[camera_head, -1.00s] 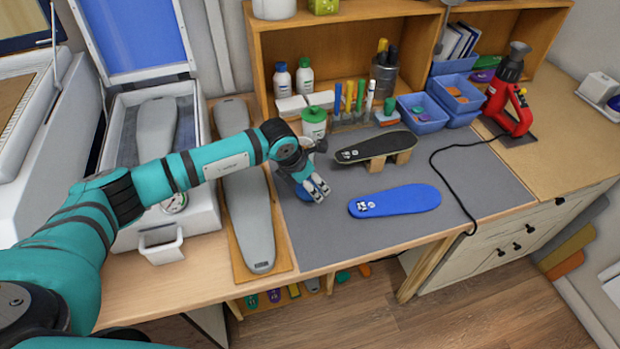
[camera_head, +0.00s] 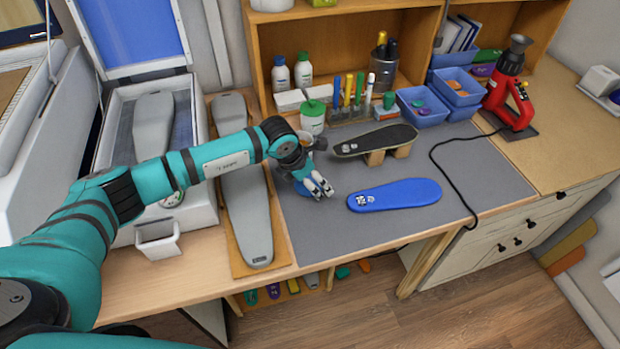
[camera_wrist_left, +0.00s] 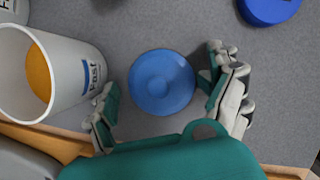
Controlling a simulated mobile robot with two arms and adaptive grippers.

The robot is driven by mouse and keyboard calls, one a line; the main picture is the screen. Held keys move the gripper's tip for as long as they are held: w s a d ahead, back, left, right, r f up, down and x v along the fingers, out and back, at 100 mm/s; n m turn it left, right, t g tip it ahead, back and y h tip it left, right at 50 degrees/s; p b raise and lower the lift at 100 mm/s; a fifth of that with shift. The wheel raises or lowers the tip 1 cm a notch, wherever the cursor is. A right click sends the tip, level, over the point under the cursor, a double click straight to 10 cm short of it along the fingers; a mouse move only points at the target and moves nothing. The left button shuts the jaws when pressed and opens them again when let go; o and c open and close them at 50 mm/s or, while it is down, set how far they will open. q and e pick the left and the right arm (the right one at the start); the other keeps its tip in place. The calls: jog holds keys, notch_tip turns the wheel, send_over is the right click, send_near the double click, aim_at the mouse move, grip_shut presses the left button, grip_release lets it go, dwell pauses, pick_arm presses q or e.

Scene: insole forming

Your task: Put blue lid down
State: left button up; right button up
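The blue lid (camera_wrist_left: 162,82) is a round disc between the fingers of my left gripper (camera_wrist_left: 170,98) in the left wrist view. Grey mat shows between the lid and the fingers on both sides, so the gripper looks open around it. The lid appears to lie flat on the grey mat. In the head view my left gripper (camera_head: 318,187) is low over the mat's left part, and a bit of the blue lid (camera_head: 303,188) shows beside its fingers. The hand hides the rest. My right gripper is not in view.
A white cup (camera_wrist_left: 88,78) with something orange inside stands left of the lid in the wrist view. A blue insole (camera_head: 400,195) lies to the right on the mat (camera_head: 330,245). A dark insole (camera_head: 372,139) rests on wooden blocks behind. The mat's front is clear.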

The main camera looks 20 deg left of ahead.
pick_arm(q)
jog(key=shift+s+a+f, duration=0.15)
jog(key=shift+s+f, duration=0.1)
jog(key=shift+s, duration=0.05)
jog(key=shift+r+p, duration=0.25)
jog(key=shift+p, duration=0.05)
jog(key=shift+r+p, duration=0.4)
jog(key=shift+p, duration=0.05)
jog(key=b+v, duration=0.3)
jog(key=v, duration=0.9)
jog(key=shift+w+r, duration=0.2)
jog(key=shift+r, duration=0.05)
jog(key=shift+f, duration=0.1)
